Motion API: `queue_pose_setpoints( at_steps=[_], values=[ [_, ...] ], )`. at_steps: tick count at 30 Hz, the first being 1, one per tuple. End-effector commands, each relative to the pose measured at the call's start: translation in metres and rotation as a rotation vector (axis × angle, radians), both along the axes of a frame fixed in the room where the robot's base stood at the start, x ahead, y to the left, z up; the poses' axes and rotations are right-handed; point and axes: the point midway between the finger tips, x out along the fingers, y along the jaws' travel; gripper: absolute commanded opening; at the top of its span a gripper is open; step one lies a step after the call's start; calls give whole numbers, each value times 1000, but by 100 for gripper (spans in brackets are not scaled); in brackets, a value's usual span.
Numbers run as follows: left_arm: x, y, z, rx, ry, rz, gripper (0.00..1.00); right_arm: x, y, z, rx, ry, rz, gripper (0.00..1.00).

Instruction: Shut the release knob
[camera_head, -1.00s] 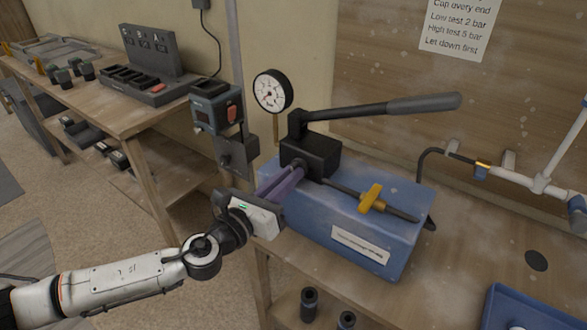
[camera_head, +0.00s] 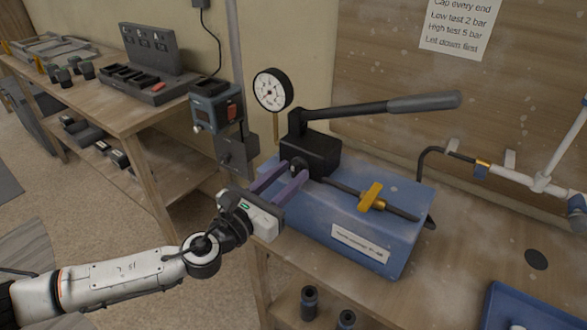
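The test pump is a blue box (camera_head: 345,222) with a black block (camera_head: 318,150) and a long lever handle (camera_head: 400,106) on top. A small dark knob (camera_head: 297,164) on the near face of the block looks like the release knob; its turn position is too small to tell. A yellow tee-shaped valve handle (camera_head: 371,197) sits on the dark hose line to its right. My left gripper (camera_head: 296,171) is open, its two purple fingers apart, with the tips just in front of the knob, one to each side. Whether they touch it I cannot tell. My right gripper is out of view.
A pressure gauge (camera_head: 272,90) stands behind the pump. A grey-blue switch box (camera_head: 216,109) is on the post at left. White pipework (camera_head: 540,183) and a blue tray (camera_head: 515,308) are at right. The bench (camera_head: 460,255) is clear between pump and tray.

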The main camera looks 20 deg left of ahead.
Motion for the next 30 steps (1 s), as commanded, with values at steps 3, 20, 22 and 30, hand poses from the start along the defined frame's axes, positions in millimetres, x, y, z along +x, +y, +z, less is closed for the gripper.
queue_pose_setpoints(
  at_steps=[3, 20, 22, 30],
  values=[
    [-3, 1, 0, -1, 1, -1, 31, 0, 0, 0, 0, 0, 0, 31],
    [-65, 24, -1, -1, 4, 0, 31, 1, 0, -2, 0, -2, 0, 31],
    [-73, 26, -2, 0, 2, -2, 31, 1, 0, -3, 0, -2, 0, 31],
    [-103, 37, -2, -1, 4, -1, 31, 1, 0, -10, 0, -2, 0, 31]
  ],
)
